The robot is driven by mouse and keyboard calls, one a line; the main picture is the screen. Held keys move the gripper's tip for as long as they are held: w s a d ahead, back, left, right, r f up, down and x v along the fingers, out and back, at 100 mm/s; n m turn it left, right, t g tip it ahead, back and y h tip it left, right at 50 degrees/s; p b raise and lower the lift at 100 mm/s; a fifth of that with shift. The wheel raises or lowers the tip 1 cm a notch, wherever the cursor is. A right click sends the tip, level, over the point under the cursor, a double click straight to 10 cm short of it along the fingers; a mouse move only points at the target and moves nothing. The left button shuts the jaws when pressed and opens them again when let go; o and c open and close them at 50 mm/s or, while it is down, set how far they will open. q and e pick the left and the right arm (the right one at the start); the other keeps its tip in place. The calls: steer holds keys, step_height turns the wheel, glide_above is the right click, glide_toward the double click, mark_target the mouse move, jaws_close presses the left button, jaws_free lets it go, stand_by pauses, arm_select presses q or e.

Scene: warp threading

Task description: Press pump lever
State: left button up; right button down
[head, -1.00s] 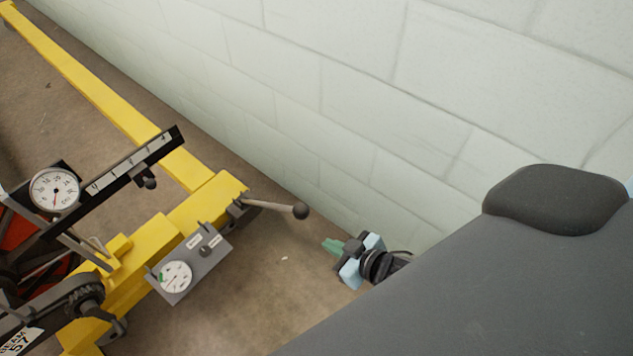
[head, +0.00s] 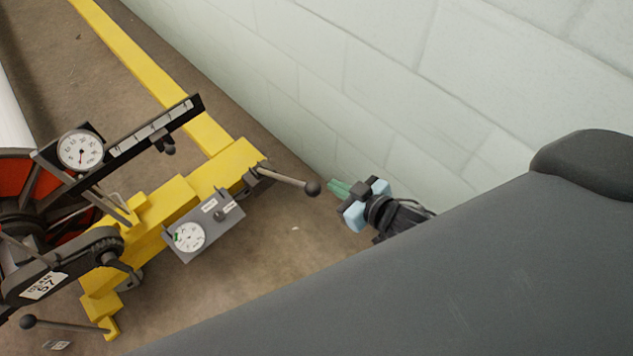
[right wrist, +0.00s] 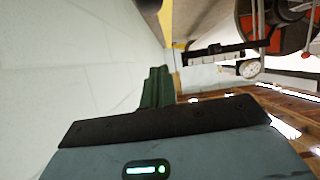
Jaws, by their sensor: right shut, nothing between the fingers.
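The pump lever (head: 285,178) is a grey rod with a dark ball knob (head: 312,188). It sticks out to the right from a dark bracket at the end of the yellow frame, beside a grey gauge panel (head: 212,228). My right gripper (head: 335,187) is just right of the knob in the head view, its green fingers shut and empty, pointing toward the knob. Whether they touch it I cannot tell, but a small gap seems to show. In the right wrist view the green fingers (right wrist: 157,88) are together and the lever cannot be made out. My left gripper is not in view.
A pale block wall (head: 400,80) runs close behind the lever and gripper. The yellow frame (head: 150,215) carries a dial gauge (head: 81,150), a black scale bar (head: 150,130) and a red-and-black reel at left. A second ball-ended lever (head: 65,324) is at lower left. Floor below the panel is clear.

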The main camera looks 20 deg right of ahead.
steer(key=b, duration=0.1)
glide_above(317, 190)
steer(key=f, duration=0.3)
steer(key=shift+w+a+f, duration=0.1)
steer(key=shift+a+f, duration=0.1)
steer(key=shift+f, duration=0.15)
step_height(317, 190, down, 3)
steer(key=shift+f+b, duration=0.1)
steer(key=shift+b, duration=0.4)
steer(key=shift+d+f, duration=0.1)
steer(key=shift+f, duration=0.4)
steer(key=shift+f, duration=0.1)
